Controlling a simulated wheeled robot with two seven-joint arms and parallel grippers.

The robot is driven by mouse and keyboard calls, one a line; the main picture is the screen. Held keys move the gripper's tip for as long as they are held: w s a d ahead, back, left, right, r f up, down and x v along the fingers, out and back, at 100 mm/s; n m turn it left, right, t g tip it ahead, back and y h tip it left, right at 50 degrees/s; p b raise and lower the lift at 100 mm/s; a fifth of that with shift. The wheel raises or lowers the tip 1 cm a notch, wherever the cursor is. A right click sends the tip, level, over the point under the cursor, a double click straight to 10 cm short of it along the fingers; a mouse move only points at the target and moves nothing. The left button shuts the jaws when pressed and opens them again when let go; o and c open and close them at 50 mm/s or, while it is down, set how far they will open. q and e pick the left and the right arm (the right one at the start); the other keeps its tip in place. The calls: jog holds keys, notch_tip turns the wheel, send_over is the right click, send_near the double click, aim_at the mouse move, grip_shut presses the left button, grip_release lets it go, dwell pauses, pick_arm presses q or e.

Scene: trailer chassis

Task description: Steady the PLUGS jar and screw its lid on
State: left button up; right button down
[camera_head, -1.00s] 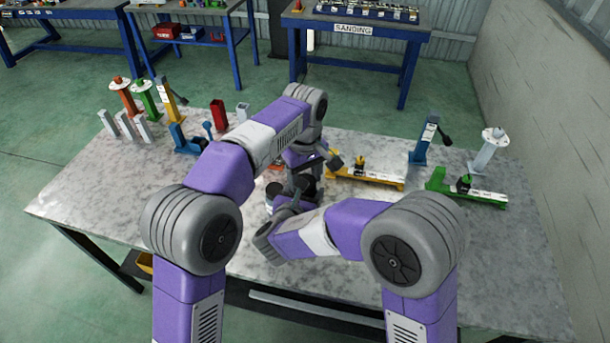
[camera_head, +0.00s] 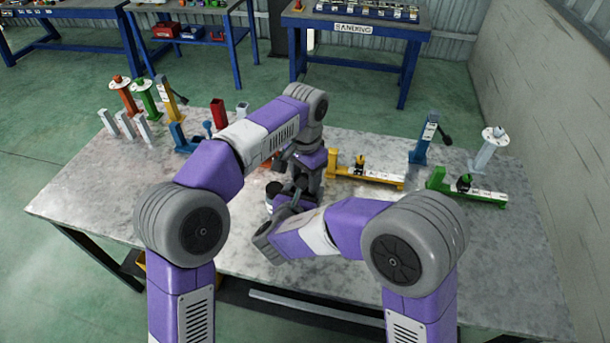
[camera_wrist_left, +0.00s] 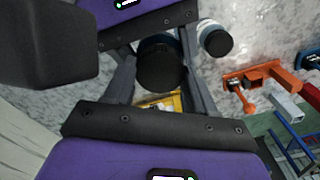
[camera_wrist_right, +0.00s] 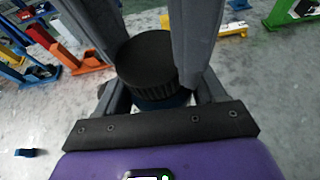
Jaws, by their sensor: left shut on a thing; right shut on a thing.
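The PLUGS jar shows in the right wrist view as a dark blue body (camera_wrist_right: 160,103) under a black ribbed lid (camera_wrist_right: 148,58); its label is not legible. My right gripper (camera_wrist_right: 158,95) is shut on the jar body from the side. My left gripper (camera_wrist_left: 160,75) reaches in from above, its fingers on either side of the black lid (camera_wrist_left: 160,66), and is shut on it. The lid sits on the jar top; how far it is threaded I cannot tell. In the head view my left gripper (camera_head: 300,185) and right gripper (camera_head: 285,210) meet mid-table and largely hide the jar.
A second jar, white with a dark lid (camera_wrist_left: 217,42), stands close beside the held one. Orange (camera_wrist_left: 262,80), yellow (camera_head: 365,174) and green (camera_head: 466,188) fixtures stand beyond and to the right. Coloured posts fill the back left. The table's front left is clear.

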pick_arm(q)
jog(key=o, duration=1.2)
jog(key=shift+d, duration=0.1)
jog(key=shift+o, duration=0.2)
notch_tip(320, 180, up, 12)
